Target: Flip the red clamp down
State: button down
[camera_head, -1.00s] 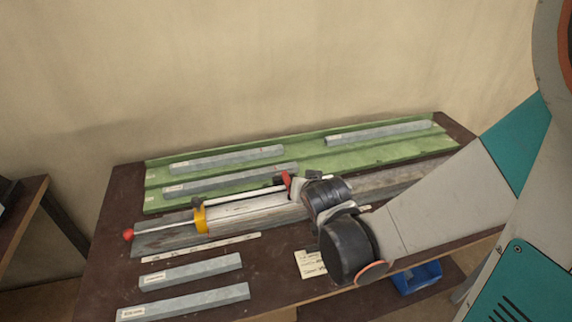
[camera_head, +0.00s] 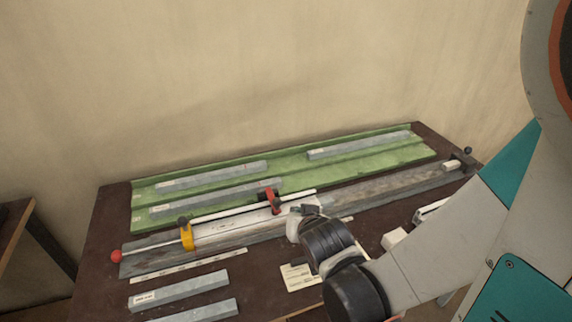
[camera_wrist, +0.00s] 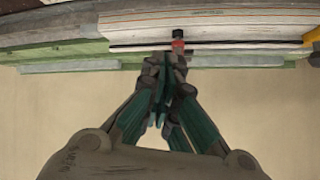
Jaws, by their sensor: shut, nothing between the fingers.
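The red clamp (camera_head: 273,203) sits over the rail at the back middle of the bench, with a dark knob at its top. I cannot tell for sure whether it is up or down. In the wrist view the red clamp (camera_wrist: 178,44) shows just beyond the fingertips. My gripper (camera_head: 302,211) is to the right of the clamp and nearer to me, apart from it in the head view. Its fingers (camera_wrist: 166,62) are shut and empty. Part of the fingers is hidden in the head view by my wrist.
A yellow clamp (camera_head: 188,237) holds the same grey profile (camera_head: 350,196) farther left, near a red ball knob (camera_head: 116,256). A green tray (camera_head: 290,170) with several grey bars lies behind. Loose bars (camera_head: 180,291) and a paper note (camera_head: 298,279) lie in front.

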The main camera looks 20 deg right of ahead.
jog(key=shift+s+a+f, duration=0.1)
jog(key=shift+s+f, duration=0.05)
jog(key=shift+s, duration=0.35)
jog(key=shift+s+a+f, duration=0.1)
jog(key=shift+s, duration=0.4)
jog(key=shift+r, duration=0.15)
